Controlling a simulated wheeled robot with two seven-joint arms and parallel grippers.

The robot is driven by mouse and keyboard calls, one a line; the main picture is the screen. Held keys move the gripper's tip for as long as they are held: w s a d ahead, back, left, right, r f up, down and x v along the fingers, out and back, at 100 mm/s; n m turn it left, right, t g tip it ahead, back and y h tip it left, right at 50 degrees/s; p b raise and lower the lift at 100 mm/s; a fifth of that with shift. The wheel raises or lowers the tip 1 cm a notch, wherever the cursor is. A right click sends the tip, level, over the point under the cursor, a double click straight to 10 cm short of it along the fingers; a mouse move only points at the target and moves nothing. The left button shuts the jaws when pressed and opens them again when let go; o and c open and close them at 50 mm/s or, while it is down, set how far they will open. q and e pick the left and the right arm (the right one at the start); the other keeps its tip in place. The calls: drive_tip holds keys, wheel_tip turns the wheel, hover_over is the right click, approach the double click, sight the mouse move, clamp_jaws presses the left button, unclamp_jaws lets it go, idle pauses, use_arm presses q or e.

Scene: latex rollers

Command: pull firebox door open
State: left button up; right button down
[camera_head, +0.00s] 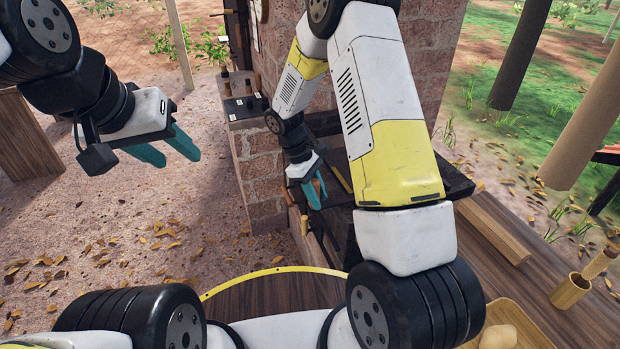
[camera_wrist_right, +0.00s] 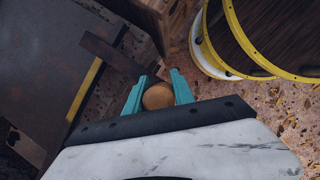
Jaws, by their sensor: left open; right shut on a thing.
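My right gripper (camera_head: 317,198) is shut on a round wooden knob (camera_wrist_right: 158,96), which sits between its teal fingers in the right wrist view. A dark brown flat metal piece (camera_wrist_right: 112,53) runs up to the gripper beside the knob; it looks like the firebox door seen nearly edge-on. In the head view a dark narrow piece (camera_head: 322,232) shows just below the right gripper, at the front of the brick stove. How far the door stands open I cannot tell. My left gripper (camera_head: 181,158) is open and empty, in the air left of the stove.
The brick stove (camera_head: 258,160) has a dark metal top (camera_head: 343,222). A wooden table (camera_head: 555,290) at right holds a bamboo cup (camera_head: 570,291) and a wooden tray (camera_head: 535,335). Leaf-strewn ground (camera_head: 130,230) left of the stove is clear.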

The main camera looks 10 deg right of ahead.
drive_tip(key=c, duration=1.1)
unclamp_jaws()
drive_tip(key=shift+v, duration=3.95)
drive_tip(key=shift+r, duration=0.1)
